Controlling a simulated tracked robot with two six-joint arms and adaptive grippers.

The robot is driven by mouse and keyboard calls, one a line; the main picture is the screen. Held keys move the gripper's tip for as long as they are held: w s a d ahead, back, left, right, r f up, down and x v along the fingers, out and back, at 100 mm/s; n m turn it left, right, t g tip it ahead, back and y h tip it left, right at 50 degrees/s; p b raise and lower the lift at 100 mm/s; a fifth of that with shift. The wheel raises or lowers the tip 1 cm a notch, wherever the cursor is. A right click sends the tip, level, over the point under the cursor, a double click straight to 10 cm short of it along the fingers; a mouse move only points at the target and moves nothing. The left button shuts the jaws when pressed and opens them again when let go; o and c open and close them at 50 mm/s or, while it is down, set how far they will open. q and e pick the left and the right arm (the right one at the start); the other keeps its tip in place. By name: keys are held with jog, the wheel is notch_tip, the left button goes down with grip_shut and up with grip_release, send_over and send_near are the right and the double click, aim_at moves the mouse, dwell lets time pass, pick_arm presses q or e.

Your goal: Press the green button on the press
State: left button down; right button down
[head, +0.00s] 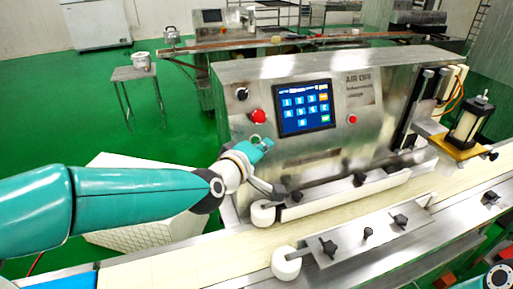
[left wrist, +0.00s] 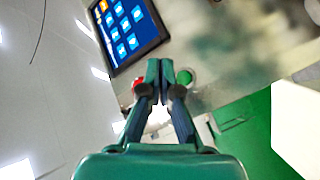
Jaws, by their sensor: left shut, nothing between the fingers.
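The press is a steel cabinet (head: 225,85) with a blue touch screen (head: 305,106) on its front. The green button (left wrist: 184,77) shows in the left wrist view just right of my left gripper's fingertips (left wrist: 167,70). A red button (left wrist: 137,85) is on the other side of them. In the head view my left gripper (head: 266,144) is at the panel's left part, below the red button (head: 258,116), and largely covers the green button. The gripper is shut and empty. I cannot tell whether it touches the panel. My right gripper is out of view.
A conveyor belt (head: 145,270) runs along the front of the press, with white rollers (head: 285,263) and clamp knobs on its guide rails. Another red button (head: 352,119) is right of the screen. A small table (head: 135,73) with a white pot stands behind on the green floor.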

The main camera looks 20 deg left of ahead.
aim_at(256, 141)
pick_arm(q)
jog(key=w+a+f+b, duration=0.1)
jog(key=w+a+b, duration=0.1)
jog(key=shift+w+f+b, duration=0.35)
jog(key=shift+f, duration=0.05)
dwell(1.1)
jog(key=shift+w+a+f+b, duration=0.1)
jog(key=shift+w+a+b, duration=0.1)
jog(key=shift+w+b, duration=0.2)
jog(key=shift+w+a+f+b, duration=0.15)
jog(key=shift+w+a+b, duration=0.05)
jog(key=shift+b, duration=0.35)
dwell(0.6)
dwell(0.3)
jog(key=shift+s+d+r+p, duration=0.35)
jog(key=shift+s+d+p, duration=0.05)
jog(key=shift+s+p, duration=0.25)
